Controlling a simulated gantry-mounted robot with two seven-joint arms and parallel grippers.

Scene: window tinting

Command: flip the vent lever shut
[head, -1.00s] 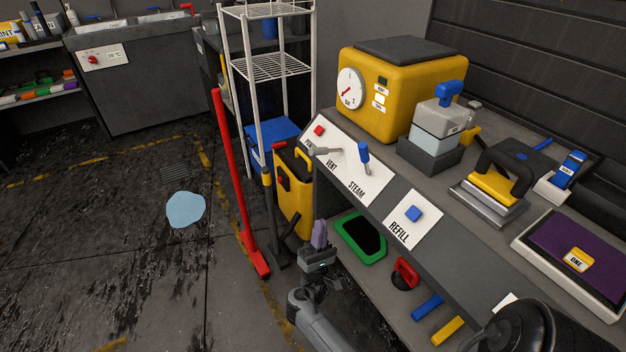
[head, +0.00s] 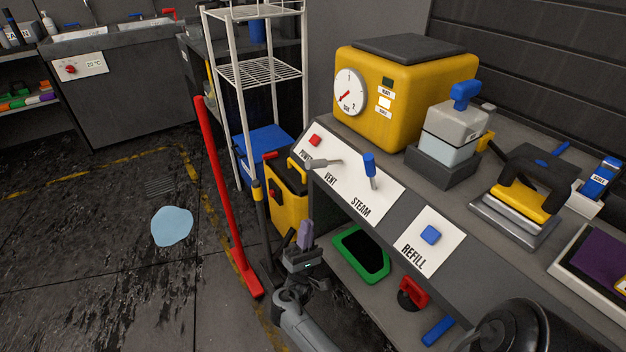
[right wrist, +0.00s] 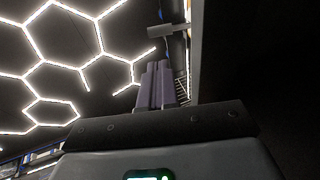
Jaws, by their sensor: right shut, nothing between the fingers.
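The vent lever (head: 322,163) is a grey lever on the white label panel at the front left of the bench, above the word VENT. It lies over, pointing right. My right gripper (head: 305,232) is below it and slightly left, in front of the bench edge, apart from it. Its purple-grey fingers point up and are closed together with nothing between them. In the right wrist view the shut fingers (right wrist: 155,86) point towards a grey bar (right wrist: 168,31) that looks like the lever from below. My left gripper is not in view.
A blue steam lever (head: 369,166) stands right of the vent lever, and a red power button (head: 315,140) is left of it. A blue refill button (head: 430,234) is farther right. The yellow steamer (head: 405,85) stands behind. A yellow bin (head: 287,205) and red pole (head: 218,190) are left.

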